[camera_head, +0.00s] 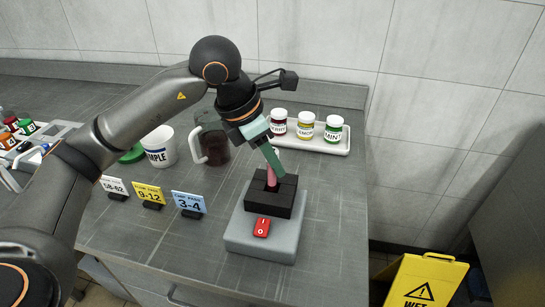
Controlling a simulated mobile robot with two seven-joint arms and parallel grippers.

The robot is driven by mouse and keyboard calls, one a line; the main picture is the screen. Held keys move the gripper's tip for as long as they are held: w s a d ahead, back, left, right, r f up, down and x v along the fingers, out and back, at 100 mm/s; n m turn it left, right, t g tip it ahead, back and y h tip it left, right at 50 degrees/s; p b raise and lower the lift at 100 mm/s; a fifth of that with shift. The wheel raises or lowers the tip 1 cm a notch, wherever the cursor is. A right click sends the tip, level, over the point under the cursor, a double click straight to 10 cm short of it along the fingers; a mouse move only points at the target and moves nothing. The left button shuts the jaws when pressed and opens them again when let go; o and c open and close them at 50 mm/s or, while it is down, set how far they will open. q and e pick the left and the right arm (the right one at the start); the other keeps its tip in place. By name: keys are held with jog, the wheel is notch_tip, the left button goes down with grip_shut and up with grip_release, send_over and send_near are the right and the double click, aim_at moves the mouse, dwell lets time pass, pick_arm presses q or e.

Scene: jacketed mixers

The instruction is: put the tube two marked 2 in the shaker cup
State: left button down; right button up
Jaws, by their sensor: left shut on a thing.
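My left gripper (273,160) is at the shaker, its greenish fingers pointing down and shut on a pink-red tube (271,181). The tube stands nearly upright over the black block (268,202) on top of the grey shaker (255,236). Its lower end meets the opening in the block; how deep it sits there I cannot tell. The fingers hide its upper part, and no number mark is readable on it. A red rocker switch (261,227) is on the shaker's front. My right gripper is not in view.
A white tray (315,146) with three jars stands behind the shaker. A dark jug (213,146) and white tub (160,147) are left of it, with three number cards (188,203) in front. A rack (50,131) with colored-capped tubes is far left. A yellow wet-floor sign (425,284) stands off the counter, lower right.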

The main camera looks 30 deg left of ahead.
aim_at(276, 150)
pick_arm(q)
jog(key=shift+f+b, duration=0.8)
jog(key=shift+f, duration=0.45)
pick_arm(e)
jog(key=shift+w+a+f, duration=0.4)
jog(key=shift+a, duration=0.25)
pick_arm(q)
jog(key=c, duration=0.6)
grip_release()
jog(key=o, duration=0.5)
jog(key=shift+r+p, duration=2.05)
jog(key=shift+r, duration=1)
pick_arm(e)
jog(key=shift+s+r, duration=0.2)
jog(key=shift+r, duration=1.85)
